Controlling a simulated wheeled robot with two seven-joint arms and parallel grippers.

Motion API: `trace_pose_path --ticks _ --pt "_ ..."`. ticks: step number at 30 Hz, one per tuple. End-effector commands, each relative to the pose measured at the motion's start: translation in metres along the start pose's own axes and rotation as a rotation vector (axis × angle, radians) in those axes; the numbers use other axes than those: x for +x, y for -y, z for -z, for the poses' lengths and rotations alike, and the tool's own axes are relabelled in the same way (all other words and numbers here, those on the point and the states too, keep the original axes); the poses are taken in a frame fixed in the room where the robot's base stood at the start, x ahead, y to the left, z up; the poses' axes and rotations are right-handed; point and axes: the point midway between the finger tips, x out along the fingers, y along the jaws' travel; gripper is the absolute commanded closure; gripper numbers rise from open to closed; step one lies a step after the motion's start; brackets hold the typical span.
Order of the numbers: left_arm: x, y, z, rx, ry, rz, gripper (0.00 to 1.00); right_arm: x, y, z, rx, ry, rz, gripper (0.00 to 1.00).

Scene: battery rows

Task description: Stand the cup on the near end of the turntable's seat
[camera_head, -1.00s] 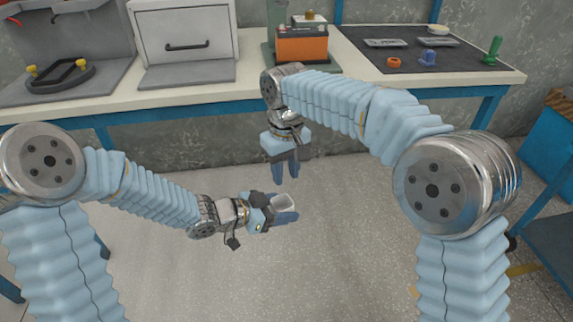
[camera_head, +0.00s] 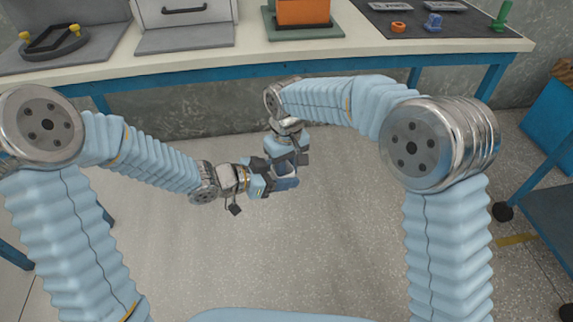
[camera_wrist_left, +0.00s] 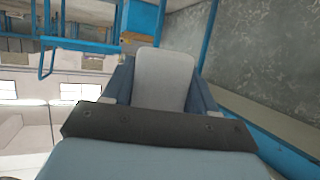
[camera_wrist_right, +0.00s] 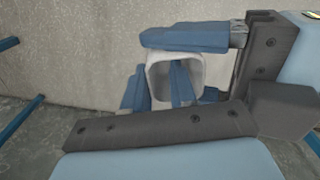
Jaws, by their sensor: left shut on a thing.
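The white cup (camera_head: 287,170) is between the fingers of my left gripper (camera_head: 280,182), which is shut on it in front of the bench. In the left wrist view its pale side (camera_wrist_left: 160,78) fills the gap between the blue fingers. In the right wrist view its open mouth (camera_wrist_right: 165,82) faces the camera. My right gripper (camera_wrist_right: 188,62) is open at the cup, one finger across its mouth and the other beside its outer wall; contact is unclear. The turntable (camera_head: 84,52), a dark grey disc with a black frame-like seat (camera_head: 32,49) and yellow knobs, is on the bench at far left.
The bench's pale front edge (camera_head: 200,63) runs behind both grippers. On it are a grey box with a handled door (camera_head: 185,10), an orange battery (camera_head: 303,12) on a green base, and a dark mat (camera_head: 465,28) with small parts. The floor in front is clear.

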Motion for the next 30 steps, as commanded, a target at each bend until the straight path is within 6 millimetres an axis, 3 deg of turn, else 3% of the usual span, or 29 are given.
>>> trace_pose_path --ticks 1,4,12,13,18,26,30 --pt "0.000 -0.001 0.000 0.000 0.000 -0.001 0.72 0.000 0.000 0.000 0.000 -0.002 0.001 0.85" --pt "0.000 -0.001 0.000 0.000 0.000 -0.001 0.72 -0.001 0.001 0.001 -0.001 -0.002 0.001 1.00" --pt "0.001 -0.001 0.001 0.001 -0.002 -0.002 0.71 -0.001 0.004 0.001 -0.004 -0.002 0.005 1.00" --pt "0.001 -0.001 0.001 0.001 -0.002 -0.003 0.37 -0.001 0.004 0.001 -0.005 -0.002 0.005 1.00" --pt "0.001 -0.001 0.001 0.001 -0.001 -0.002 0.12 -0.001 0.002 0.001 -0.002 -0.002 0.003 1.00" --pt "0.000 0.000 0.000 0.000 0.000 -0.001 0.12 -0.001 0.001 0.000 -0.001 -0.001 0.002 1.00" --pt "-0.011 0.001 0.000 0.000 -0.001 0.003 0.12 -0.001 0.001 0.000 0.000 -0.001 0.001 1.00"
